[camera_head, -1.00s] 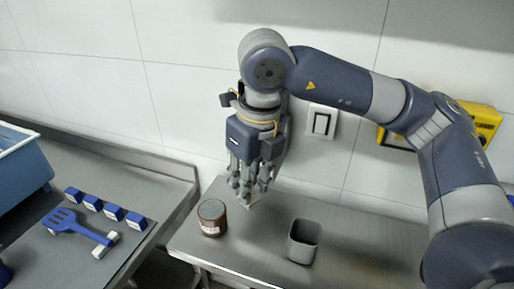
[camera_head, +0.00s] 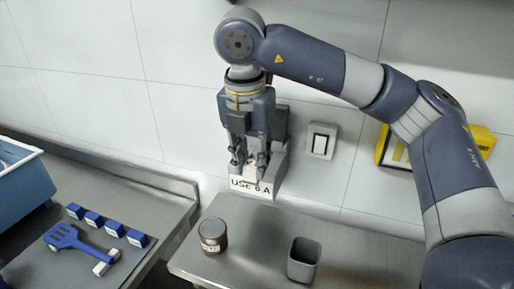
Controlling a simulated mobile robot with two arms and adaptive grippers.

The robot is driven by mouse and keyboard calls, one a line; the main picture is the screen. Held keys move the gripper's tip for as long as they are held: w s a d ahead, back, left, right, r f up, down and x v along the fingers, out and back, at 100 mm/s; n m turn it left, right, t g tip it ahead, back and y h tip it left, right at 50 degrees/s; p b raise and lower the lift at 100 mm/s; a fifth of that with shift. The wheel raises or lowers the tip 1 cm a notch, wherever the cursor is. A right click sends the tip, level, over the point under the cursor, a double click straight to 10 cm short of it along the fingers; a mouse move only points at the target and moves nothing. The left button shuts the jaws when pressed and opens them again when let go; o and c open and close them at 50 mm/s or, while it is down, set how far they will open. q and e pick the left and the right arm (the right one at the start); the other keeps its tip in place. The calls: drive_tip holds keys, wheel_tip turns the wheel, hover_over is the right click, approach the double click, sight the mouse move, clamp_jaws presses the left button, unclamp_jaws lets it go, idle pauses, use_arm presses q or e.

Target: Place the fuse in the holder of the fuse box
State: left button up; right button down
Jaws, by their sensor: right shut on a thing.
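The holder is hidden behind the gripper. I cannot tell whether the fuse touches the holder. My left gripper is not in view.
Below on the steel counter stand a brown jar (camera_head: 213,236) and an open grey container (camera_head: 303,262). A wall switch (camera_head: 320,141) and a yellow-framed box (camera_head: 482,141) are to the right.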

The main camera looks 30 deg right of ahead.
drive_tip(key=w+d+p, duration=0.1)
drive_tip(key=w, duration=0.1)
drive_tip(key=w+d+p, duration=0.1)
drive_tip(key=w+d, duration=0.1)
drive_tip(key=w, duration=0.1)
drive_tip(key=w+d+p, duration=0.1)
drive_tip(key=w+d, duration=0.1)
drive_tip(key=w, duration=0.1)
drive_tip(key=shift+w+d+f, duration=0.1)
drive_tip(key=shift+d+f, duration=0.1)
drive_tip(key=shift+f, duration=0.2)
drive_tip(key=shift+w+d+p, duration=0.2)
drive_tip(key=shift+w+p, duration=0.1)
drive_tip(key=shift+p, duration=0.05)
wheel_tip(320, 180, down, 3)
drive_tip(key=shift+f+p, duration=0.15)
drive_tip(key=shift+p, duration=0.65)
drive_tip(key=shift+d+f, duration=0.1)
drive_tip(key=shift+f, duration=0.1)
drive_tip(key=shift+f, duration=0.1)
drive_tip(key=shift+f+b, duration=0.15)
drive_tip(key=shift+b, duration=0.2)
drive_tip(key=c, duration=1.3)
unclamp_jaws()
